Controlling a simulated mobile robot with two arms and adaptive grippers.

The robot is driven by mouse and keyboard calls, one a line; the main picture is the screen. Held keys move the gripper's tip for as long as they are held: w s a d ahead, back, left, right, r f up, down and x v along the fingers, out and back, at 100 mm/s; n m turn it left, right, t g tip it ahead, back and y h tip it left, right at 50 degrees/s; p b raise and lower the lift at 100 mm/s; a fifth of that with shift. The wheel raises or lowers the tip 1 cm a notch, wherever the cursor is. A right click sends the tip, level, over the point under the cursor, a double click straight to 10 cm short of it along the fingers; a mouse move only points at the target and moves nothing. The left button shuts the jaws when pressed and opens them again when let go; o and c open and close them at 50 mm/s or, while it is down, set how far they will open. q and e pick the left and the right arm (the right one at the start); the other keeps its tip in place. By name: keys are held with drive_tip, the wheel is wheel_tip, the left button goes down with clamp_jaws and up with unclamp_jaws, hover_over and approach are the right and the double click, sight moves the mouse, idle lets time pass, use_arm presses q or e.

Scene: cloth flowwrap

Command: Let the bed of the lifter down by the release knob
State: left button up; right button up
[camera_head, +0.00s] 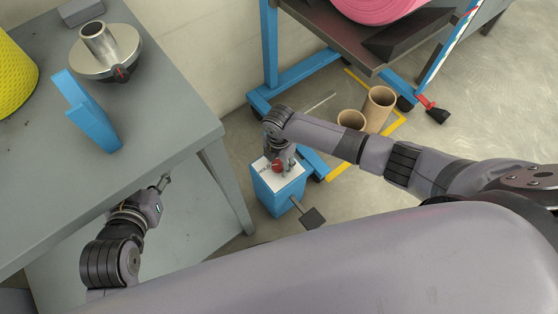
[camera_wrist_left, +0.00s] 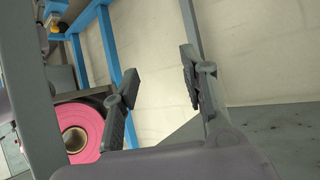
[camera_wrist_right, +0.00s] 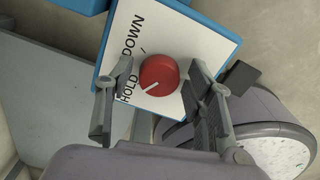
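The release knob (camera_wrist_right: 159,73) is red and round, on a white plate marked DOWN and HOLD. Its white line points to the lower left, towards HOLD. In the head view the knob (camera_head: 277,166) sits on top of a blue box (camera_head: 277,196). My right gripper (camera_wrist_right: 158,66) is open, with one finger on each side of the knob; I cannot tell whether they touch it. The lifter's dark bed (camera_head: 335,38) is raised on a blue frame and carries a pink roll (camera_head: 378,6). My left gripper (camera_wrist_left: 158,66) is open and empty beside the grey table.
The grey table (camera_head: 150,140) fills the left, with a blue bracket (camera_head: 88,112), a metal flanged hub (camera_head: 105,50) and a yellow roll (camera_head: 14,78). A dark pedal (camera_head: 313,217) juts from the blue box. Cardboard tubes (camera_head: 378,106) stand on the floor by yellow tape.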

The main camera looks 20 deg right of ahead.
drive_tip(key=c, duration=0.9)
